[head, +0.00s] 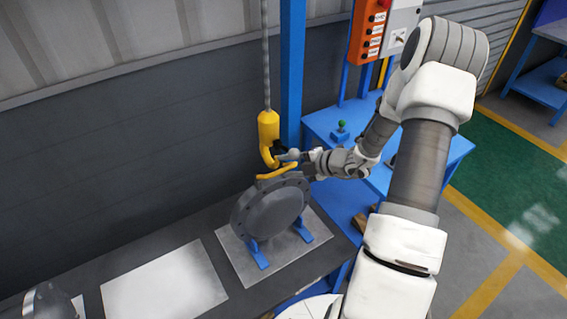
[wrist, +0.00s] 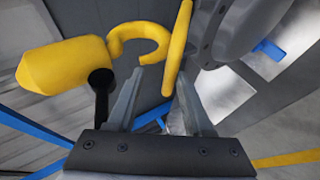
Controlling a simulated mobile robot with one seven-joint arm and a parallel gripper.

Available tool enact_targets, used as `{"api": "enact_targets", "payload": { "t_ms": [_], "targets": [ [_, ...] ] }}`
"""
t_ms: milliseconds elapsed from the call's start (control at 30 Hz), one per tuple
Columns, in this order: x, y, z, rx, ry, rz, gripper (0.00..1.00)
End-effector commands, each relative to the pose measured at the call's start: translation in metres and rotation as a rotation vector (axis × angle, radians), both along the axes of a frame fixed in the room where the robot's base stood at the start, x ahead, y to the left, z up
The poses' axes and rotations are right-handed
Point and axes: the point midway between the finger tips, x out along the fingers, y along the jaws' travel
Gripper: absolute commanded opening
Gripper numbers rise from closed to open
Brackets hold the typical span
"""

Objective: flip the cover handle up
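The cover is a grey round flanged disc (head: 272,212) standing upright in blue supports. Its yellow handle (head: 275,173) lies low along the top rim in the head view. In the wrist view the handle (wrist: 179,40) is a yellow bar beside the grey flange (wrist: 222,30). My gripper (head: 287,155) is at the top of the cover, close to the handle. In the wrist view my gripper (wrist: 160,72) is open, and the bar's lower end shows between the fingertips, nearer the right one. I cannot tell whether they touch.
A yellow hoist block (head: 268,137) hangs on a chain just above the handle; its open hook (wrist: 145,35) is close to my left finger in the wrist view. A blue post (head: 291,70) stands behind. A metal plate (head: 165,283) on the dark bench is bare.

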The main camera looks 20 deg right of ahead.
Motion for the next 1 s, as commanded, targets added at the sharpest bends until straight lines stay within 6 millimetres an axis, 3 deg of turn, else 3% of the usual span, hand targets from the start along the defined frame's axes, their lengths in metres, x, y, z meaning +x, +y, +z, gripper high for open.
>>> {"api": "enact_targets", "payload": {
  "t_ms": [1000],
  "targets": [
    [-0.037, -0.036, 0.051, -0.001, -0.001, -0.001, 0.50]
  ]
}}
